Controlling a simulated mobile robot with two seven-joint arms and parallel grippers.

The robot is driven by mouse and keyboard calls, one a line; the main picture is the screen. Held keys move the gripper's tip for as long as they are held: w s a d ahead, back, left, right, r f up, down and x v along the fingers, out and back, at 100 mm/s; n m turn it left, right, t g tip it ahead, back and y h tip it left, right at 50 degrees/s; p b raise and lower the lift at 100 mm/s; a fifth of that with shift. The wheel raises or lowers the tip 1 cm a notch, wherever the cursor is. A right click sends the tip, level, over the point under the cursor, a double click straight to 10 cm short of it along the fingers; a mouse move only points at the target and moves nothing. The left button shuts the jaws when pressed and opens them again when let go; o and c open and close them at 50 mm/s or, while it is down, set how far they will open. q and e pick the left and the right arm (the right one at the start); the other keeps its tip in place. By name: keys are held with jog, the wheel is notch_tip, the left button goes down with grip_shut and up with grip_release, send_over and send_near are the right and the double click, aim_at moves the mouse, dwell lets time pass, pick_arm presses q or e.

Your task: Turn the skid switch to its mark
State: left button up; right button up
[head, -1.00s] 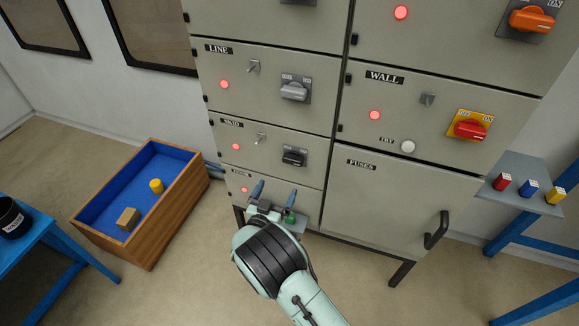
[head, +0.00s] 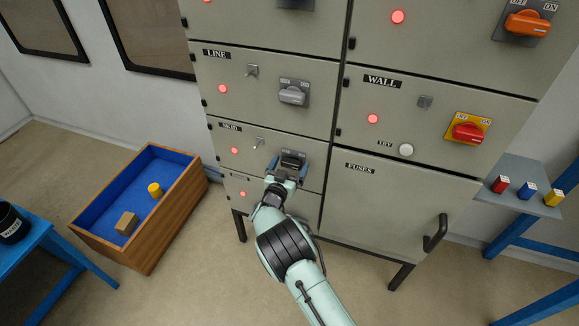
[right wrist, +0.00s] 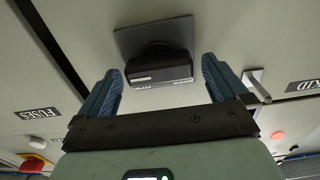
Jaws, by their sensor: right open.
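The skid switch (head: 292,158) is a black rotary handle on a dark grey plate, on the panel with the SKID label (head: 230,127). In the right wrist view the handle (right wrist: 158,70) lies crosswise, ahead of the jaws. My right gripper (head: 287,170) is open, with one blue finger to each side of the handle. In the right wrist view the fingers (right wrist: 161,84) show gaps to the handle on both sides. The mark cannot be made out. My left gripper is not in view.
A small toggle (head: 259,143) and a lit red lamp (head: 234,151) sit left of the switch. The LINE switch (head: 293,92) is above. The fuses door (head: 390,205) with its handle is at right. A wooden crate (head: 165,229) stands on the floor at left.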

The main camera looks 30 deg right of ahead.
jog(key=shift+c, duration=0.3)
jog(key=c, duration=1)
